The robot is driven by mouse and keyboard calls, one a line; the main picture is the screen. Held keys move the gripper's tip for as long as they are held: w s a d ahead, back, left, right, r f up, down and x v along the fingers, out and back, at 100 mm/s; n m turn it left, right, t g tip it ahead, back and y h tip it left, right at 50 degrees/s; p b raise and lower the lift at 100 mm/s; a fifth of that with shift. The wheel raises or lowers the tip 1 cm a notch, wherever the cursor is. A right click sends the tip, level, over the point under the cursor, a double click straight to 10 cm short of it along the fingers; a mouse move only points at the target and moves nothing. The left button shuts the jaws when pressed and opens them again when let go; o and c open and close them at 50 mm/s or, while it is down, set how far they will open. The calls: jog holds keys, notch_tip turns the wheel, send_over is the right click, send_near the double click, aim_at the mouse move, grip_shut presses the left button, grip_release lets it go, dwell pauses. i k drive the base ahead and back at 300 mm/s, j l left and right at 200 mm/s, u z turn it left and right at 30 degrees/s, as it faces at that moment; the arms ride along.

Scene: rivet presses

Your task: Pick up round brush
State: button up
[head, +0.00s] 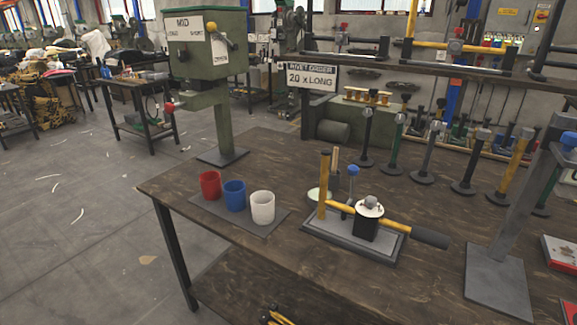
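I cannot single out a round brush with certainty. A thin light-wood upright piece (335,159), perhaps a handle, stands behind the bench fixture, next to a pale green round thing (316,196); its lower end is hidden. The fixture has a grey base plate (375,251), a yellow post (324,183), a black block with a white round top (369,222), and a yellow bar ending in a dark cylinder (430,238) at right. My gripper is not clearly visible.
Red (210,185), blue (234,196) and white (262,207) cups stand on a grey mat at the bench's left. Several upright tools on round feet line the back. A grey stand (500,285) rises at right. The bench front is clear. A yellow-black object (276,316) shows at the bottom edge.

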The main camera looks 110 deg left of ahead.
aim_at(335, 149)
jog(key=u, duration=2.35)
jog(key=i+j+u, duration=0.15)
jog(key=j+u, duration=0.15)
jog(key=i+j+u, duration=0.2)
jog(key=u, duration=0.15)
jog(key=j, duration=0.1)
